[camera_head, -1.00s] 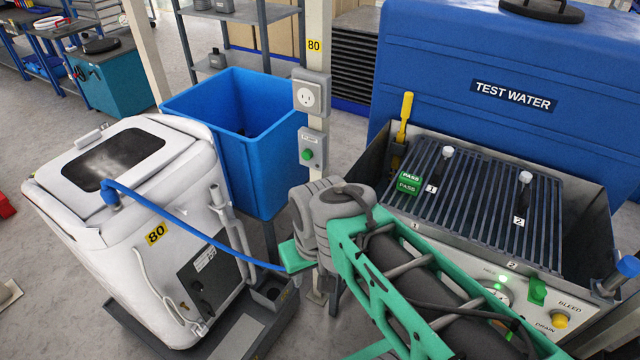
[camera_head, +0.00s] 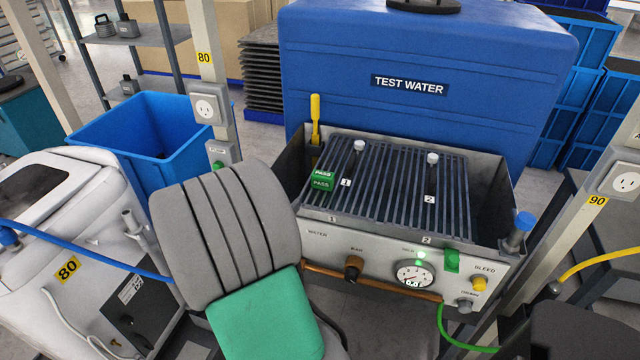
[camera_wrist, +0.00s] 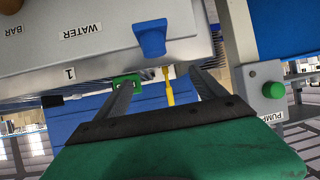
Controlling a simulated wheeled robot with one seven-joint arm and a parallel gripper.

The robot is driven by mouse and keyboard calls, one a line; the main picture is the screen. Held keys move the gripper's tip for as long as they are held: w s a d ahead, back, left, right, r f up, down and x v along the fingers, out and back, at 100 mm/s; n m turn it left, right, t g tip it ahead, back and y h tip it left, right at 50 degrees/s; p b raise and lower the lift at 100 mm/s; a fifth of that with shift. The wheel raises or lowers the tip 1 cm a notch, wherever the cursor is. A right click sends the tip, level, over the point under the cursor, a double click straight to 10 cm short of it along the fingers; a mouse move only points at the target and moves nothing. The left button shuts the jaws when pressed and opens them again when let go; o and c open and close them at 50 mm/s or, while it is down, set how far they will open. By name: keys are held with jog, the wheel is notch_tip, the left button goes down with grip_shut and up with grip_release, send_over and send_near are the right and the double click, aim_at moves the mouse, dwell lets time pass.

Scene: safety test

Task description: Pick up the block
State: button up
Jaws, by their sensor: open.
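The block (camera_head: 321,180) is small and green with white PASS labels. In the head view it sits at the left side of the dark slatted grate (camera_head: 405,215), beside the white tag 1. My gripper (camera_wrist: 162,82) shows in the wrist view, with two dark fingers spread apart and nothing held between them. A small green shape near the left fingertip, partly covered by it, looks like the block (camera_wrist: 128,79). A gap between it and the fingers cannot be judged. In the head view my grey and green arm stands left of the grate and hides the fingers.
A yellow handle (camera_head: 315,118) stands upright behind the block. Two white-capped posts rise from the grate. The metal front panel (camera_head: 335,247) carries knobs and a gauge. A blue tap (camera_wrist: 150,38) juts near the fingers. A blue TEST WATER tank (camera_head: 430,60) stands behind.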

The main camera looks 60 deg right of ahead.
aim_at(321, 178)
jog(key=s+d+h, duration=0.1)
jog(key=s+d, duration=0.1)
jog(key=s+d+h, duration=0.1)
jog(key=s+d, duration=0.1)
jog(key=d, duration=0.1)
jog(key=s+d+r+m+h, duration=0.1)
jog(key=s+d, duration=0.1)
jog(key=shift+s+d+g+h, duration=0.3)
jog(key=shift+s+d+h, duration=0.1)
jog(key=p+x, duration=0.1)
jog(key=x, duration=0.6)
jog(key=shift+d, duration=0.35)
jog(key=c, duration=1.4)
jog(key=shift+r, duration=0.1)
jog(key=shift+c, duration=0.2)
